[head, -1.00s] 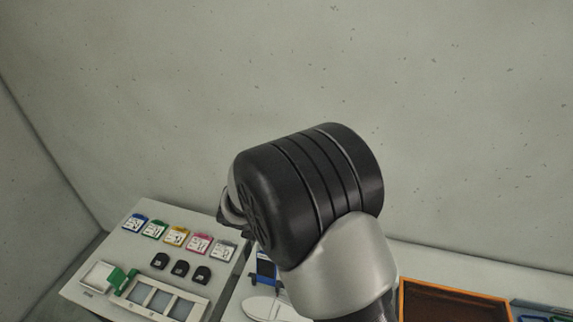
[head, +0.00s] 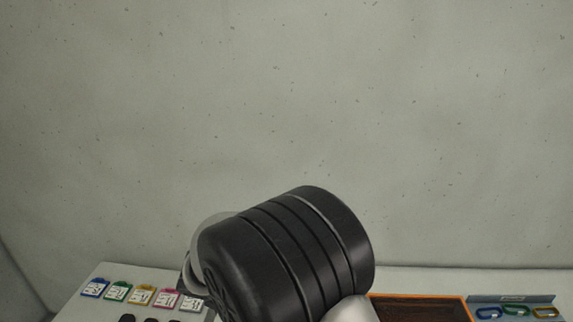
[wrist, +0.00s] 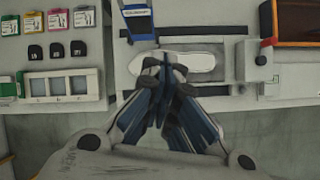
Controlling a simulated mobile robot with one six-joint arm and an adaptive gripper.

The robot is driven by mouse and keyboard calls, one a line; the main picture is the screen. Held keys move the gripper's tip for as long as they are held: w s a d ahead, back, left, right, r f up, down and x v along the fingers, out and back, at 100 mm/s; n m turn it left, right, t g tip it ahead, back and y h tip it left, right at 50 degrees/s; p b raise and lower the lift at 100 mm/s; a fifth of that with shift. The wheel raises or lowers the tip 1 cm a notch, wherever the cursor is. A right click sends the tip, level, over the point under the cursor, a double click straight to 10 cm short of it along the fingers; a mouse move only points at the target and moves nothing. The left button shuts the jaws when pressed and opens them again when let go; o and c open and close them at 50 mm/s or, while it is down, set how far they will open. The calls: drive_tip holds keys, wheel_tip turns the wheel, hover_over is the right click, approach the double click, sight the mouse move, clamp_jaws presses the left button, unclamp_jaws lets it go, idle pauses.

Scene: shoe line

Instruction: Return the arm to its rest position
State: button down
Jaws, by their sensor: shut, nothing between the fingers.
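My gripper (wrist: 166,72) shows in the wrist view with its fingertips together and nothing between them. It hangs over the table, in front of a white shoe-sole-shaped piece (wrist: 203,61) in a fixture; how far above it is, I cannot tell. In the head view the gripper itself is hidden, and my arm's dark joint fills the lower middle.
Colored cards (head: 142,294) lie in a row at left, with several black pieces (wrist: 56,50) and a framed tray (wrist: 61,86) nearby. A blue holder (wrist: 138,20) stands behind the sole. An orange-edged box (wrist: 267,22) and colored rings (head: 516,310) are at right.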

drive_tip(key=s+d+m+g+b, duration=0.1)
drive_tip(key=s+d+m+b, duration=0.3)
drive_tip(key=d+m+b, duration=0.55)
drive_tip(key=s+d+m+b, duration=0.3)
drive_tip(key=d+m+b, duration=0.3)
drive_tip(key=d, duration=0.6)
drive_tip(key=s+d+f+m+b, duration=0.2)
drive_tip(key=s+f+m+b, duration=0.1)
drive_tip(key=s+m+b, duration=0.1)
drive_tip(key=s+d+f+m+b, duration=0.2)
drive_tip(key=s+f+m+b, duration=0.1)
drive_tip(key=s+m, duration=0.4)
drive_tip(key=s+d+f+m+y+b, duration=0.1)
drive_tip(key=s+d+f+m+b, duration=0.1)
drive_tip(key=s, duration=0.5)
drive_tip(key=f+m+b, duration=0.1)
drive_tip(key=m+b, duration=0.1)
drive_tip(key=m, duration=0.1)
drive_tip(key=shift+s+b, duration=0.2)
drive_tip(key=shift+b, duration=0.15)
